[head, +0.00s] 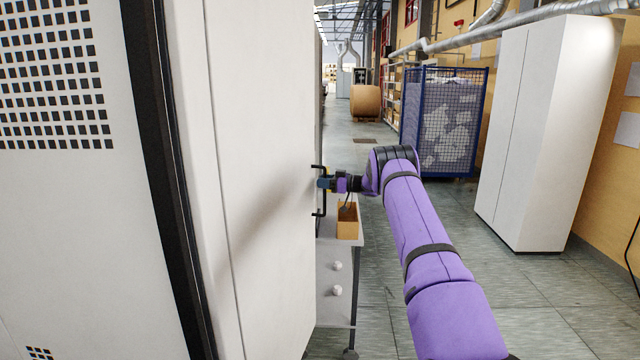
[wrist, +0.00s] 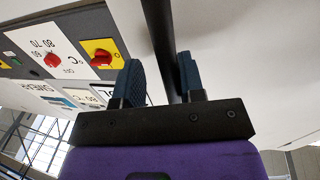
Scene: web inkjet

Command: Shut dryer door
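The dryer (head: 80,220) is the large pale cabinet at the left of the head view. A white panel, apparently its door (head: 265,180), faces the aisle; I cannot tell how far it stands open. A black bar handle (head: 318,207) stands out at the panel's far edge. My gripper (head: 323,183) is at this handle. In the wrist view the dark handle bar (wrist: 160,35) runs between the two blue fingers of my gripper (wrist: 162,78). The fingers stand apart, with a gap between the left finger and the bar. The bar looks close to the right finger; contact is unclear.
A control panel (wrist: 75,45) with red knobs shows upside down in the wrist view. A small table (head: 335,262) with a brown box (head: 347,221) stands just beyond my gripper. A blue mesh cage (head: 445,120) and a white cabinet (head: 550,130) stand right.

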